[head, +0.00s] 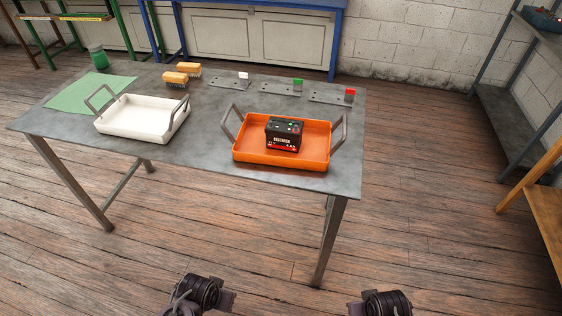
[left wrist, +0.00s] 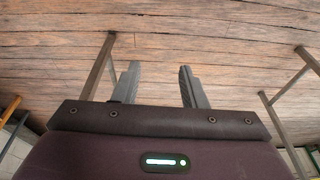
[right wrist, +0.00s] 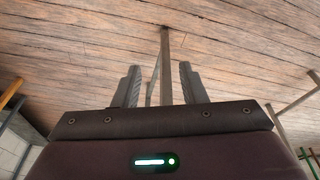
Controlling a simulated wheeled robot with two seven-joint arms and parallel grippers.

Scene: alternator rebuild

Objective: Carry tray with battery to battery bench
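An orange tray (head: 245,152) with two upright grey handles stands near the front right of the grey metal table (head: 215,155). A black and red battery (head: 284,134) sits upright inside the tray. In the head view only parts of my two arms show at the bottom edge, short of the table and well below the tray; their fingertips are not seen there. In the left wrist view my left gripper (left wrist: 160,85) is open and empty. In the right wrist view my right gripper (right wrist: 160,85) is open and empty. Neither touches the tray.
A white tray (head: 140,130) with two handles stands left of the orange tray. Behind are a green mat (head: 90,95), a green container (head: 98,58), orange brushes (head: 182,72) and plates with coloured tags (head: 282,88). A grey shelf (head: 505,110) and wooden bench (head: 545,195) stand right. Wooden floor lies between.

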